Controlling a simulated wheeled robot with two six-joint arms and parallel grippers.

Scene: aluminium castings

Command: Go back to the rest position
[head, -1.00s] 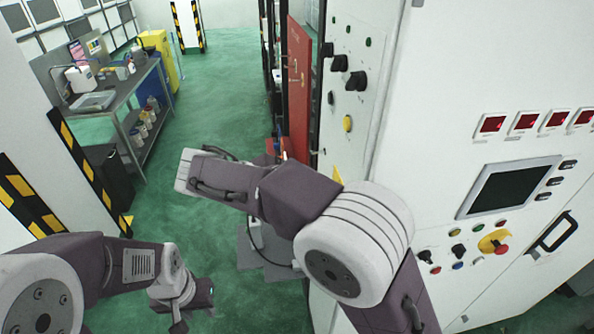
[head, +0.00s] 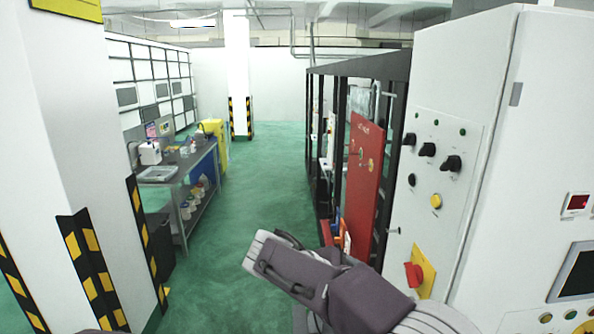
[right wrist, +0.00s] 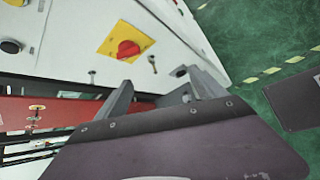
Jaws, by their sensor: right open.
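My right arm reaches in from the lower right of the head view, beside the control cabinet; its gripper is not visible there. In the right wrist view my right gripper (right wrist: 160,95) is open, with its two grey fingers apart and nothing between them. Beyond the fingers is the white cabinet face with a red rotary switch on a yellow plate (right wrist: 127,47). My left gripper is out of the head view.
The control cabinet (head: 520,120) stands close on the right, next to a red panel (head: 365,185). A striped pillar (head: 70,130) stands at the left, with a steel workbench (head: 185,175) behind it. The green floor aisle (head: 265,180) between them is clear.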

